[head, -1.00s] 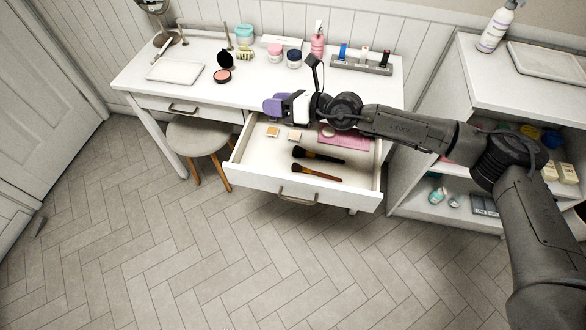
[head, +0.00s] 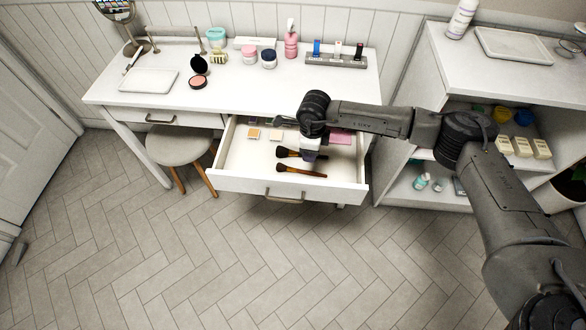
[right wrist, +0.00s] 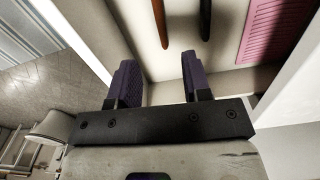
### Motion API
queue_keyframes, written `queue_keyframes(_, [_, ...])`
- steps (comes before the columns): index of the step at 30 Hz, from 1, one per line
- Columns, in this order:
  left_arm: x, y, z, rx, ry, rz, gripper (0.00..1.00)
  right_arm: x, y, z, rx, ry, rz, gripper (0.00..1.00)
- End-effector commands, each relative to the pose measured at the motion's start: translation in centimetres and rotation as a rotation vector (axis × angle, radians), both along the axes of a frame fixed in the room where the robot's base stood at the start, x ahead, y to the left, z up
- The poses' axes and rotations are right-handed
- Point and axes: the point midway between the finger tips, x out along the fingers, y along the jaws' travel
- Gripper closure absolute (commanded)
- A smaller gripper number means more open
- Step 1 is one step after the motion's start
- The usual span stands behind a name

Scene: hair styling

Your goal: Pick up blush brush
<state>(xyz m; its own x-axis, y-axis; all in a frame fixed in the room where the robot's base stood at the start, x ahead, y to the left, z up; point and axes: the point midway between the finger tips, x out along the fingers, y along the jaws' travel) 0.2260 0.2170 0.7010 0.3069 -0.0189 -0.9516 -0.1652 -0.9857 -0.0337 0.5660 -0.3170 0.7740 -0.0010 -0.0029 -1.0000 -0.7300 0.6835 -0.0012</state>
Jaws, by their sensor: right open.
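Two makeup brushes lie in the open drawer (head: 228,160); I cannot tell which is the blush brush. The back brush (head: 286,153) is partly hidden behind my right gripper (head: 310,156). The front brush (head: 302,171) lies nearer the drawer front. My right gripper points down over the drawer, at the brushes' right part. In the right wrist view its two purple fingers are apart with nothing between them (right wrist: 159,62). Ahead of them there show an orange-brown handle (right wrist: 161,20) and a black handle (right wrist: 205,18). My left gripper is out of view.
A pink palette (head: 340,137) and small pans (head: 254,134) lie at the drawer's back. The vanity top (head: 235,95) holds a compact (head: 198,82), jars and a pink bottle (head: 291,44). A stool (head: 180,146) stands left of the drawer, a shelf unit (head: 412,165) right.

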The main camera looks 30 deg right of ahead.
Motion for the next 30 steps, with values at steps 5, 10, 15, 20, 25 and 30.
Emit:
queue_keyframes(5, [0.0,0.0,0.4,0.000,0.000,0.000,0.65,-0.1,0.1,-3.1,0.001,0.003,-0.001,0.56])
queue_keyframes(10, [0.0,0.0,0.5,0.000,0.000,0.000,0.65,0.0,0.1,-5.2,0.001,0.001,0.000,0.56])
queue_keyframes(15, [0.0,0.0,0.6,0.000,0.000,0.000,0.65,0.0,0.1,-6.2,0.002,-0.001,0.000,0.56])
queue_keyframes(20, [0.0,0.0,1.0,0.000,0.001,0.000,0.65,-0.1,0.1,-7.1,0.002,0.001,-0.001,0.56])
queue_keyframes(25, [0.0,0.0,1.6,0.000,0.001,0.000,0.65,-0.2,0.0,-9.5,0.002,0.002,-0.001,0.56])
queue_keyframes(30, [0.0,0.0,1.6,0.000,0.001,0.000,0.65,-0.2,0.0,-11.1,0.003,0.000,-0.002,0.56])
